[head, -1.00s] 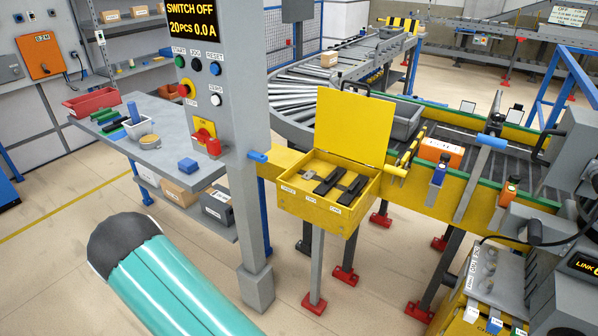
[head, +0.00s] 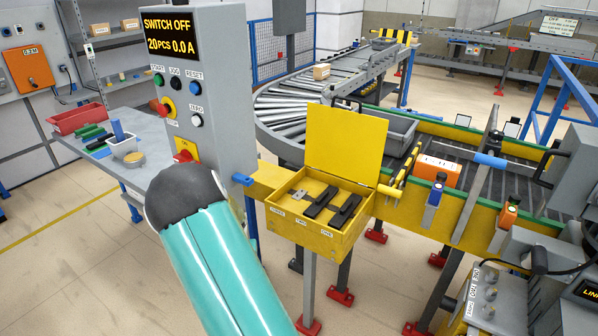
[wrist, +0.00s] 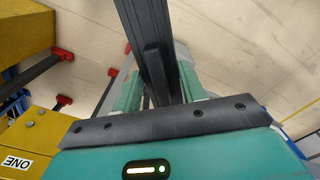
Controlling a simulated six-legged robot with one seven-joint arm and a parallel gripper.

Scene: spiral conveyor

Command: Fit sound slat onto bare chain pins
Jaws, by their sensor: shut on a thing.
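My gripper (wrist: 157,88) shows in the wrist view, with its teal fingers shut on a long dark slat (wrist: 143,25). The slat runs up out of the top of that view, above the floor; its far end is hidden. My gripper is not seen in the head view, where only my teal arm shows. An open yellow box (head: 308,238) holds dark slats (head: 343,213) and a small grey metal piece (head: 298,195). The conveyor's dark slatted deck (head: 480,165) lies at the right. I cannot make out bare chain pins in either view.
A control post (head: 214,100) reading SWITCH OFF stands behind my arm. The yellow lid (head: 347,142) is up. A grey tray (head: 388,127) sits behind the lid.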

